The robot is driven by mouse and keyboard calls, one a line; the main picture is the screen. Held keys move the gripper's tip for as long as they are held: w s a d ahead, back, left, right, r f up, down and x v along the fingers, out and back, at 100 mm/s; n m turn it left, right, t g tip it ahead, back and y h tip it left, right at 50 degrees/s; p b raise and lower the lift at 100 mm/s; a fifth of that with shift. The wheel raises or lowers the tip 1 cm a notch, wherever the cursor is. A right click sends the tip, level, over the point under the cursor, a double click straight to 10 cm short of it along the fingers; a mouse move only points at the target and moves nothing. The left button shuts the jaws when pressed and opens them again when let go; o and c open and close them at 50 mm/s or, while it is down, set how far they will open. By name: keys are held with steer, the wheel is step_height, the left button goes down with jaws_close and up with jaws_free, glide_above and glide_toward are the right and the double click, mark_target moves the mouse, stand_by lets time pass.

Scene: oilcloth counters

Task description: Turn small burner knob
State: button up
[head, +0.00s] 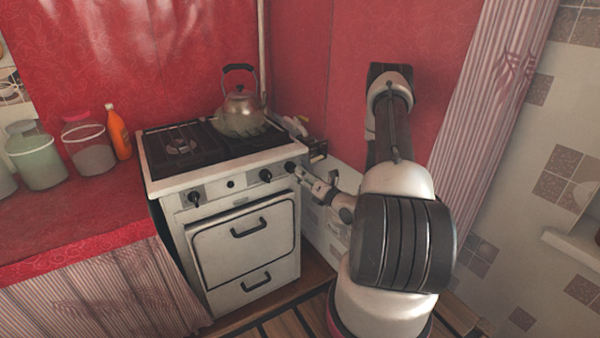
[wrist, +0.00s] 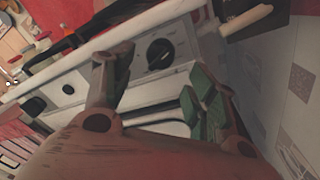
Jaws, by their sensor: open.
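The white stove (head: 245,235) has a front panel with a black right knob (head: 266,175), a small black middle button (head: 230,183) and a black left knob (head: 194,198). I cannot tell which one is the small burner knob. My gripper (head: 297,171) is beside the panel's right end, right of the right knob. In the wrist view, my gripper (wrist: 160,82) is open, with nothing between its fingers. The right knob (wrist: 160,54) shows beyond the gap between the fingertips, on a pale plate. The fingers appear apart from it. The middle button (wrist: 69,89) is left of the fingers.
A kettle (head: 238,112) stands on the back right of the stove top. An orange bottle (head: 117,132) and glass jars (head: 88,145) stand on the red counter (head: 75,215) to the left. Below the knobs are oven handles (head: 249,228). A wooden-handled item (head: 318,157) is right of the stove.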

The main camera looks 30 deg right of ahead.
mark_target(292, 168)
steer(key=w, duration=0.5)
steer(key=shift+w+a, duration=0.25)
steer(key=shift+a, duration=0.1)
steer(key=c, duration=1)
